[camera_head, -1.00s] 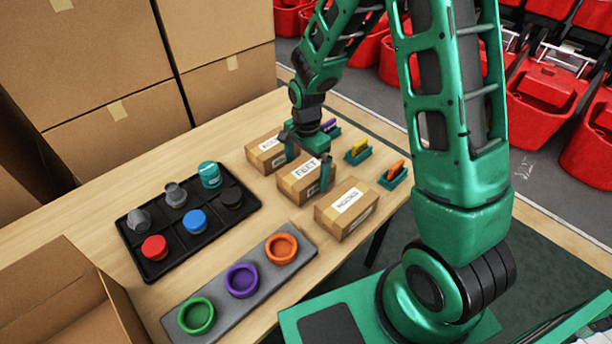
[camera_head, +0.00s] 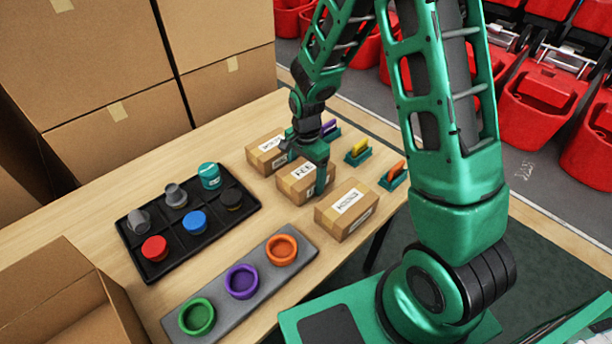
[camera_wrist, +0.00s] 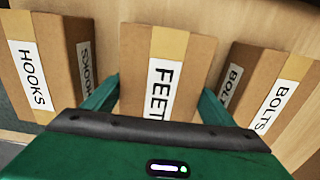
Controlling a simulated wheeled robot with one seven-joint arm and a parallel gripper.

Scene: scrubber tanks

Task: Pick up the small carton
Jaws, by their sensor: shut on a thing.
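Three small cartons stand in a row on the wooden table. The middle carton (camera_head: 293,190), labelled FEET, also fills the centre of the wrist view (camera_wrist: 177,50). My gripper (camera_head: 309,172) is over this middle carton, and its two fingers (camera_wrist: 159,100) are shut on the carton's opposite sides. The carton appears to rest on the table. The HOOKS carton (camera_head: 337,218) is at the near right and shows on the left in the wrist view (camera_wrist: 20,55). The BOLTS carton (camera_head: 262,158) is at the far left and shows on the right in the wrist view (camera_wrist: 262,65).
A black tray (camera_head: 128,232) holds several cups and lids. A grey strip (camera_head: 222,310) bears green, purple and orange rings. An open cardboard box (camera_head: 92,325) is at the near left. Large boxes (camera_head: 90,60) are stacked behind.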

